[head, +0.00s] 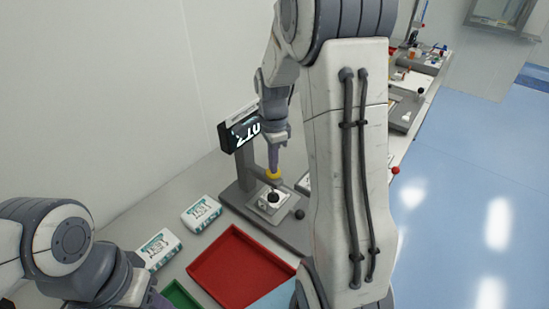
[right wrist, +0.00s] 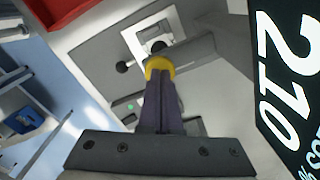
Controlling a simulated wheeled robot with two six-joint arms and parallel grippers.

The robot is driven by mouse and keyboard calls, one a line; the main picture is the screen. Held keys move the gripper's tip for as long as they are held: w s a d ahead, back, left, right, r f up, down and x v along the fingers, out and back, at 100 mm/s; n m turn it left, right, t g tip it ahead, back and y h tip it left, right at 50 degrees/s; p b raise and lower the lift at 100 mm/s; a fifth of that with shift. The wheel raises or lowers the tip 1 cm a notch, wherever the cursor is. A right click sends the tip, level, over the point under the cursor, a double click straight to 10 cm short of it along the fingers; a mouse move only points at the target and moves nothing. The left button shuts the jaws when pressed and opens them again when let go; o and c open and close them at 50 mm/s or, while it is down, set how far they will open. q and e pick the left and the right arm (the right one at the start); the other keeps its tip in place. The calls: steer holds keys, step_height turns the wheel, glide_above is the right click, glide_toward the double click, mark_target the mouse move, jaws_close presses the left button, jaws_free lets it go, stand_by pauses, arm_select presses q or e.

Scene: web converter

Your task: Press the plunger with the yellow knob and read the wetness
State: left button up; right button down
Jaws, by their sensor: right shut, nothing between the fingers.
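The yellow knob (head: 273,174) sits on the plunger of the grey tester stand (head: 240,198); it also shows in the right wrist view (right wrist: 160,68). My right gripper (head: 274,164) is shut and empty, its purple fingertips at the top of the knob. They look in contact, but the exact touch is hard to tell. Below the knob are a dark round part and a white block (head: 268,209). The black display (head: 238,131) is lit; in the right wrist view its large digits look like 210, partly cut off. My left gripper (head: 152,301) is mostly cut off at the bottom edge.
Two white packs with teal print, one nearer (head: 157,250) and one farther (head: 202,213), lie left of the stand. A red tray (head: 238,253) and a green tray (head: 178,295) are in front. A small green light (right wrist: 130,107) shows on the tester.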

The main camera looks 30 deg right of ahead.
stand_by(0.4)
step_height(320, 180, up, 9)
steer(key=p, duration=0.8)
stand_by(0.5)
steer(key=s+a+n+b, duration=0.2)
steer(key=s+a+n, duration=0.1)
steer(key=a+n, duration=0.4)
steer(key=s+a+n+b, duration=0.25)
steer(key=a+n, duration=0.25)
steer(key=a, duration=0.5)
steer(key=s+a+f+n+b, duration=0.1)
steer(key=s+a+f+n, duration=0.1)
steer(key=s+a+n, duration=0.2)
steer(key=s+a+f+n+y+b, duration=0.1)
steer(key=s+a+n, duration=0.3)
steer(key=s+n, duration=0.7)
steer(key=shift+s+a+f+n+b, duration=0.3)
steer(key=shift+f+b, duration=0.15)
steer(key=shift+b, duration=0.25)
